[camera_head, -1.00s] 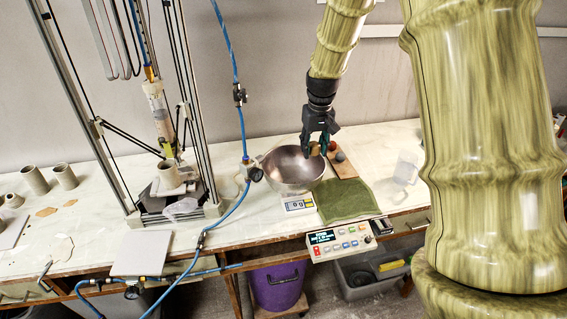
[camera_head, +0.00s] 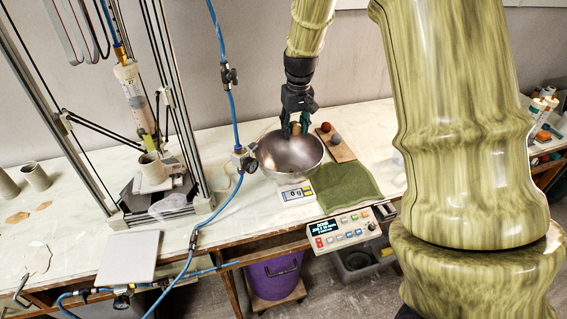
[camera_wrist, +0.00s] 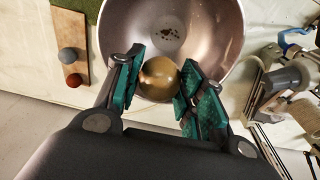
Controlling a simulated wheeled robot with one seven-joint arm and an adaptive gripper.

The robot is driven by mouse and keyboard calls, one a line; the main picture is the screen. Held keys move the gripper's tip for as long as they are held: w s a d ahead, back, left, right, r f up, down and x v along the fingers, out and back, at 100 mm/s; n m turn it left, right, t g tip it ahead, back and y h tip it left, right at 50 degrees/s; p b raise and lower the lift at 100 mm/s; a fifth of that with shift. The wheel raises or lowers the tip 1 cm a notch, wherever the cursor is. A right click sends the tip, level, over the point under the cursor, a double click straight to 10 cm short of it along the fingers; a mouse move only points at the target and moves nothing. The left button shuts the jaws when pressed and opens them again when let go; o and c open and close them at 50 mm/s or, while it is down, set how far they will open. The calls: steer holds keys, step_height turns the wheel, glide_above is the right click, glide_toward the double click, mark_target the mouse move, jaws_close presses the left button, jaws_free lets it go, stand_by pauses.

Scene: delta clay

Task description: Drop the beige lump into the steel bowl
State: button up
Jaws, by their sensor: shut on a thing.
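My gripper (camera_head: 296,127) is shut on the beige lump (camera_head: 294,128), a rounded tan ball. In the wrist view the lump (camera_wrist: 160,78) sits between the green finger pads (camera_wrist: 157,86), over the near part of the steel bowl. The steel bowl (camera_head: 278,157) stands on a small scale on the table. In the wrist view the bowl (camera_wrist: 222,30) is wide and shiny, with a few dark specks at its bottom. The lump appears above the bowl's rim at its back right side; the exact height is hard to tell.
A wooden board (camera_head: 339,150) to the right of the bowl carries a red-brown lump (camera_head: 326,127) and a grey lump (camera_head: 336,139). A green cloth (camera_head: 345,188) lies in front. A scale display (camera_head: 297,193) shows at the bowl's front. A blue hose (camera_head: 236,110) hangs left of the bowl.

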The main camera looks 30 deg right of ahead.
steer(key=shift+s+f+b, duration=0.25)
steer(key=shift+f+b, duration=0.25)
steer(key=shift+f, duration=0.5)
steer(key=shift+w, duration=0.1)
steer(key=o, duration=1.1)
steer(key=shift+o, duration=0.2)
step_height(320, 180, up, 12)
steer(key=s, duration=0.1)
steer(key=shift+s+a, duration=0.15)
steer(key=shift+s, duration=0.1)
steer(key=shift+f, duration=0.1)
